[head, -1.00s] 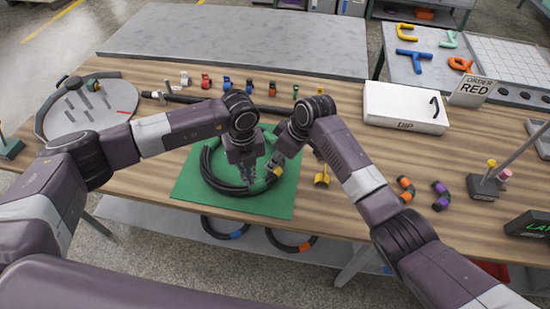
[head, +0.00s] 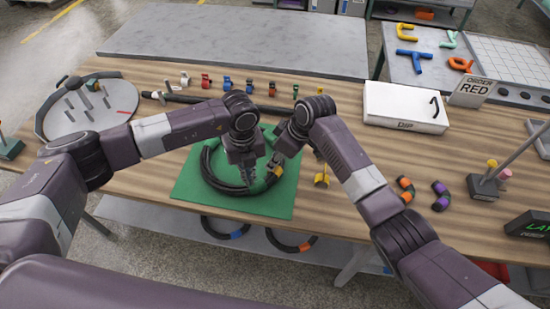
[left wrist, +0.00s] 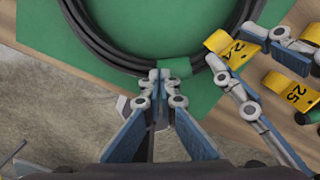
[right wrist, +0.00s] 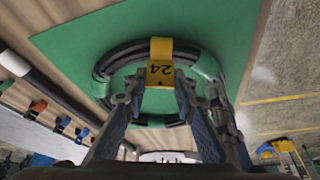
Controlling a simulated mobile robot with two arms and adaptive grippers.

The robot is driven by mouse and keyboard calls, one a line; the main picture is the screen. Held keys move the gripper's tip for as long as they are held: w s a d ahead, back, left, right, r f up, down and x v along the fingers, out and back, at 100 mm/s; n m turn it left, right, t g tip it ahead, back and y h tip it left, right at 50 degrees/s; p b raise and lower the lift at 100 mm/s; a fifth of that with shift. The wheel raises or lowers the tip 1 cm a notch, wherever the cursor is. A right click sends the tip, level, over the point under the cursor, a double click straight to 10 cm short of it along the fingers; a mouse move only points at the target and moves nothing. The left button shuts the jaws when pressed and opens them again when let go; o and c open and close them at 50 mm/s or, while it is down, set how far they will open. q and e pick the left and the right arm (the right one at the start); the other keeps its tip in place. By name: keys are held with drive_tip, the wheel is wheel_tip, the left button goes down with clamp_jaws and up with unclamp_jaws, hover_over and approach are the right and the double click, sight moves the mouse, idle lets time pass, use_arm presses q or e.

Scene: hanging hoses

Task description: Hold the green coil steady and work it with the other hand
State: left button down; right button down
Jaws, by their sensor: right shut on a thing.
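The coil (head: 215,179) is a ring of black hose with green bands, lying on a green mat (head: 190,187). It also shows in the left wrist view (left wrist: 110,52) and the right wrist view (right wrist: 103,68). My left gripper (head: 248,184) is at the coil's near side. In the left wrist view its fingertips (left wrist: 163,76) are together beside a green band (left wrist: 175,67). I see no hose clearly between them. My right gripper (right wrist: 160,90) is shut on a yellow tag marked 24 (right wrist: 160,50), which sits on the coil. My grippers hide part of the ring.
A second yellow tag, marked 25 (left wrist: 292,92), lies on the wood right of the mat. A white DIP box (head: 400,108) stands at the back right. A round pegged board (head: 85,110) is at the left. Small coloured clips line the back, by a black hose (head: 190,99).

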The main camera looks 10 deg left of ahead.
use_arm(q)
drive_tip(key=shift+f, duration=0.95)
drive_tip(key=shift+s+f, duration=0.15)
drive_tip(key=shift+s, duration=0.05)
use_arm(e)
drive_tip(key=shift+s, duration=0.1)
idle(0.8)
drive_tip(key=shift+r, duration=0.1)
use_arm(q)
drive_tip(key=shift+s+f, duration=0.1)
use_arm(e)
drive_tip(key=shift+r, duration=2.95)
use_arm(q)
drive_tip(key=shift+w+r, duration=0.25)
drive_tip(key=shift+r, duration=0.55)
use_arm(e)
drive_tip(key=shift+f, duration=0.1)
use_arm(q)
wheel_tip(320, 180, up, 8)
drive_tip(key=shift+w, duration=0.1)
drive_tip(key=shift+f, duration=0.1)
